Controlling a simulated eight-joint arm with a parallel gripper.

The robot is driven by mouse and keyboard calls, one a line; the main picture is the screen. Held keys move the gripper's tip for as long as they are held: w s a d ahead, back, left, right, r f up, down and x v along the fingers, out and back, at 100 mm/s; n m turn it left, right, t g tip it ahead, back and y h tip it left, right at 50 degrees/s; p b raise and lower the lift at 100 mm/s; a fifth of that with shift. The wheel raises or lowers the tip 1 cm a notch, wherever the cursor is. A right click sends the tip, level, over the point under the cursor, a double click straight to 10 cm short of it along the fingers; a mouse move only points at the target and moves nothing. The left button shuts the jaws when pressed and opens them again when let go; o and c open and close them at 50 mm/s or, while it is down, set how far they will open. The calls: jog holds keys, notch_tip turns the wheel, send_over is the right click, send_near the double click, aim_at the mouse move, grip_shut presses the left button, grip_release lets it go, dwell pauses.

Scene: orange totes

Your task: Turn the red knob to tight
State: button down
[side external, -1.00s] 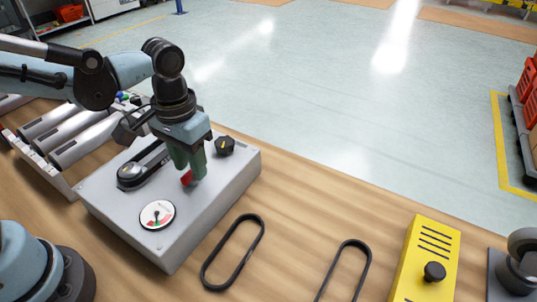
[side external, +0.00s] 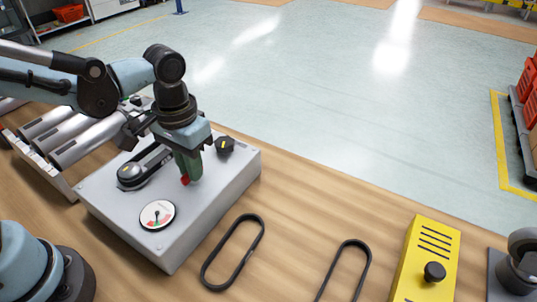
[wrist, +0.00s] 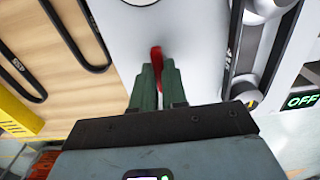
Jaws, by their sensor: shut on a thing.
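The red knob (side external: 185,180) is on the top of the grey box (side external: 215,195), between the dial gauge and the black knob. My gripper (side external: 188,172) points down over it, its green fingers shut on the red knob. In the wrist view the red knob (wrist: 156,56) shows as a narrow red piece between the two green fingertips (wrist: 157,72). Most of the knob is hidden by the fingers, and its markings cannot be read.
The box top also carries a round gauge (side external: 157,214), a black knob (side external: 224,145) and a belt on pulleys (side external: 132,176). Two black belts (side external: 233,252) and a yellow box (side external: 426,262) lie to the right on the wooden table. Metal rollers (side external: 80,142) stand at left.

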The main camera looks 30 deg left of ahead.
jog(key=shift+m, duration=0.3)
jog(key=m, duration=1.3)
jog(key=shift+m, duration=2.1)
jog(key=c, duration=1.2)
grip_release()
jog(key=shift+o, duration=0.2)
jog(key=shift+r, duration=0.1)
